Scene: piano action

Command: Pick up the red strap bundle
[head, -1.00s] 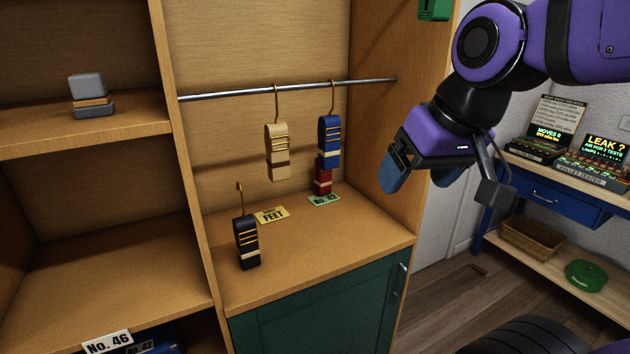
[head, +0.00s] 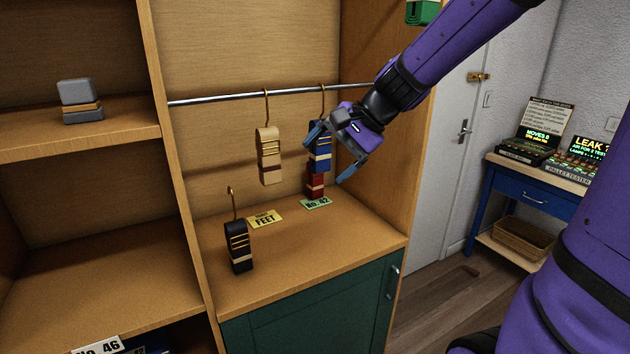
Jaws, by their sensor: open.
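The red strap bundle (head: 315,184) stands on the cabinet's shelf top behind the No. 42 card, below the hanging blue bundle. It has a pale band; its upper part is hidden behind or meets the blue bundle. The blue strap bundle (head: 319,158) hangs by a hook from the rail, partly covered by my gripper. My gripper (head: 328,157) is open, with blue fingers spread, in front of and just right of the blue bundle, above the red one. Nothing is visibly held. I cannot tell whether a finger touches the blue bundle.
A tan bundle (head: 269,156) hangs left on the metal rail (head: 220,98). A black bundle (head: 238,246) with a hook stands at the front left of the shelf (head: 300,248). Cards lie at the back. The shelf's front right is clear. A side wall (head: 385,185) stands close right.

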